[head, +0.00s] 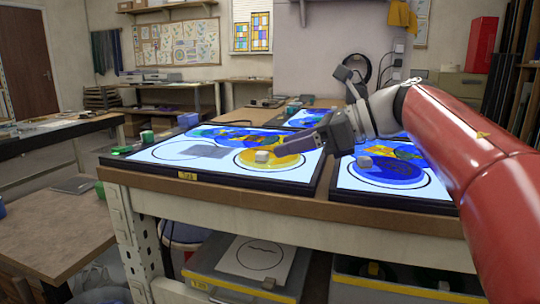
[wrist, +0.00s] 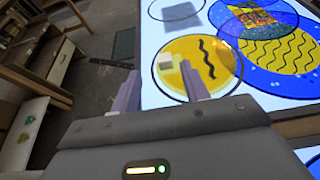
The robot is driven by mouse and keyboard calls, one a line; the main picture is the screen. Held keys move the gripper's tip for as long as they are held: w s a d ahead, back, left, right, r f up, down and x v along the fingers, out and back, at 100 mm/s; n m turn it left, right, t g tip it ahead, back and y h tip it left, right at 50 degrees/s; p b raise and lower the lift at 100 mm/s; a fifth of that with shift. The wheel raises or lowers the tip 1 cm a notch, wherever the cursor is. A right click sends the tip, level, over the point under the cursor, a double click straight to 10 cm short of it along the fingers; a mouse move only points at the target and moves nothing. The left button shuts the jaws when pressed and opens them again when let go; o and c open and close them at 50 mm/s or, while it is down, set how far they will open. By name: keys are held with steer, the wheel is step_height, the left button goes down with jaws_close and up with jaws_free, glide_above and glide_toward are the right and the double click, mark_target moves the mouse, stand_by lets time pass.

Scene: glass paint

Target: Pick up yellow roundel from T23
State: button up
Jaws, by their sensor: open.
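The yellow roundel (head: 280,162) lies flat on a lit light panel, inside a black outline. A small pale grey block (head: 262,156) sits on it. In the wrist view the yellow roundel (wrist: 192,48) bears a wavy black line, and the block (wrist: 166,61) shows just beyond my fingertips. My gripper (head: 284,148) reaches in from the right over the roundel. Its two fingers (wrist: 160,76) are apart, with nothing seen held between them. I cannot tell the exact height of the fingertips above the roundel.
The light panel (head: 140,165) also holds blue and patterned roundels and a grey square (head: 207,151). A second panel to the right holds a blue roundel (head: 385,170) with another grey block. A small yellow label (head: 187,176) is on the bench's front edge.

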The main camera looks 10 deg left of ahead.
mark_target(263, 152)
steer(key=x, duration=0.5)
steer(key=shift+w+a+f, duration=0.15)
steer(key=shift+w, duration=0.2)
steer(key=shift+c, duration=0.2)
jaws_close()
